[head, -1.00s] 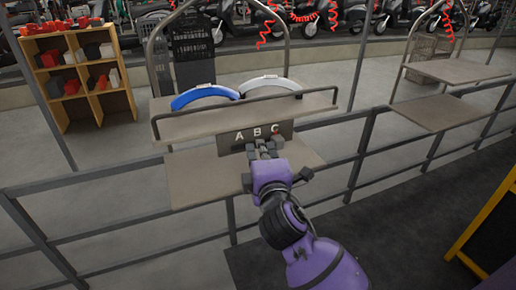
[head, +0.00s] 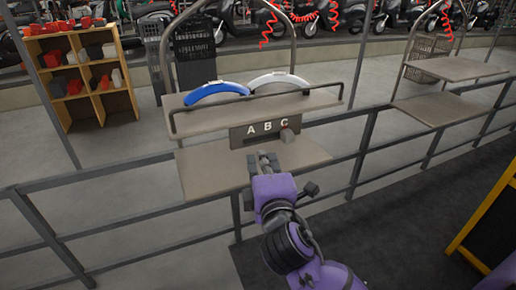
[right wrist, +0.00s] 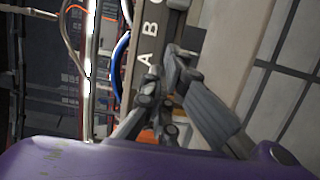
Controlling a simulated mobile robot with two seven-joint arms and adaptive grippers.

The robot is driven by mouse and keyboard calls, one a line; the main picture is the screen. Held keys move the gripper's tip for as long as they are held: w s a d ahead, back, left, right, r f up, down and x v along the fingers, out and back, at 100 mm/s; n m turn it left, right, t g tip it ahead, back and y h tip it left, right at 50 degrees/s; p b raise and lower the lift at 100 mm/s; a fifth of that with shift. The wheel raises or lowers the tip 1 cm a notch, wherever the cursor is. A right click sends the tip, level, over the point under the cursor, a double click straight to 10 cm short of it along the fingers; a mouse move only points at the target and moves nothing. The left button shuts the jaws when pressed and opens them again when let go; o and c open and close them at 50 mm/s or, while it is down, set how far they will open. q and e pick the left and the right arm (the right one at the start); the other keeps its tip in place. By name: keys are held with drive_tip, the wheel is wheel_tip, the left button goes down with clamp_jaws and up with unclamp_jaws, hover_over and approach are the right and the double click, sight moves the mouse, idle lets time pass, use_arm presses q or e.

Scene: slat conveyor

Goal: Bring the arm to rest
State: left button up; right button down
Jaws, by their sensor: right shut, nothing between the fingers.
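My right gripper (head: 268,160) is shut and empty in front of the cart, just below a dark sign (head: 250,133) with the white letters A B C. A gap shows between its tips and the sign's face. A small grey knob (head: 287,135) sits under the C. In the right wrist view the fingers (right wrist: 163,82) reach up beside the lettered sign (right wrist: 150,45). My left gripper is in neither view.
A blue fender (head: 217,92) and a white fender (head: 279,80) stand on the cart's upper shelf (head: 320,99). A bare lower shelf (head: 215,168) is beneath. A grey railing (head: 110,172) crosses before the cart. A wooden cubby (head: 82,78) stands at far left.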

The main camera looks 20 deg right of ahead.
drive_tip(key=s+a+f+m+g+y, duration=0.2)
drive_tip(key=s+f+m, duration=0.25)
drive_tip(key=f, duration=0.65)
drive_tip(key=s+a+f+m+g+y, duration=0.25)
drive_tip(key=s+f+m, duration=0.2)
drive_tip(key=f, duration=0.75)
drive_tip(key=s+d+f+m+g, duration=0.1)
drive_tip(key=s+f+m+g, duration=0.1)
drive_tip(key=s+f, duration=0.7)
drive_tip(key=s+d+f+m+g, duration=0.2)
drive_tip(key=s+f+m, duration=0.2)
drive_tip(key=s+f, duration=0.6)
drive_tip(key=s, duration=0.3)
drive_tip(key=shift+s+d, duration=0.25)
drive_tip(key=shift+s, duration=0.05)
drive_tip(key=shift+g, duration=0.25)
